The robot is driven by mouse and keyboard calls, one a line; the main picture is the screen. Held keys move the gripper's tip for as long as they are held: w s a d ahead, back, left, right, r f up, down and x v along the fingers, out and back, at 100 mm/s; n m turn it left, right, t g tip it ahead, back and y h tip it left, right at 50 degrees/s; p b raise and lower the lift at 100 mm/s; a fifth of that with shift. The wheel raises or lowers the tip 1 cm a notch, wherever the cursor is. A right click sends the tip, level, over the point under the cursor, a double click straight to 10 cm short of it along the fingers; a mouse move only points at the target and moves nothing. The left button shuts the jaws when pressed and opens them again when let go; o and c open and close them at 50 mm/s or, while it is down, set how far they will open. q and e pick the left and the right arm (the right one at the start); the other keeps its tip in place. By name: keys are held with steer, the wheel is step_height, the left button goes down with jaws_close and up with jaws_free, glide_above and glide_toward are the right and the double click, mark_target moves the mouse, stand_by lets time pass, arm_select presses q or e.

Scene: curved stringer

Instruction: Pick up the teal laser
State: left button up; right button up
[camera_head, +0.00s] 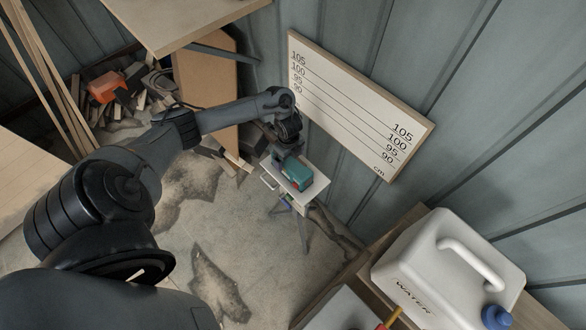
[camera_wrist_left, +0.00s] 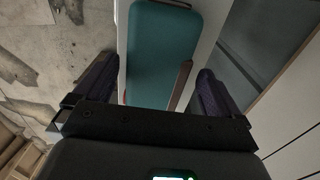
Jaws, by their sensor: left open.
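The teal laser (camera_head: 291,173) is a small boxy tool with a red part at its lower front. It sits on a small white-topped stand (camera_head: 310,190) near the wall. In the left wrist view the teal laser (camera_wrist_left: 162,50) lies between the two fingers, with bare stand top beside it. My left gripper (camera_head: 285,155) is above the laser at its back side. It also shows in the left wrist view (camera_wrist_left: 152,85), open, with a finger on each side of the laser and gaps visible. Whether the fingers are level with the laser is unclear. My right gripper is out of view.
A white board with height marks (camera_head: 360,105) hangs on the wall right behind the stand. A white water canister (camera_head: 445,265) stands on a wooden surface at lower right. An orange object (camera_head: 106,87) and wood scraps lie at upper left. The floor left of the stand is mostly clear.

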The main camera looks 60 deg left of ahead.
arm_select(q)
steer(key=f, duration=0.4)
steer(key=shift+s+f, duration=0.1)
steer(key=shift+s, duration=0.25)
steer(key=shift+w+a+f+b, duration=0.1)
steer(key=shift+f+b, duration=0.2)
steer(key=shift+f, duration=0.3)
steer(key=c, duration=1.6)
steer(key=shift+r, duration=0.1)
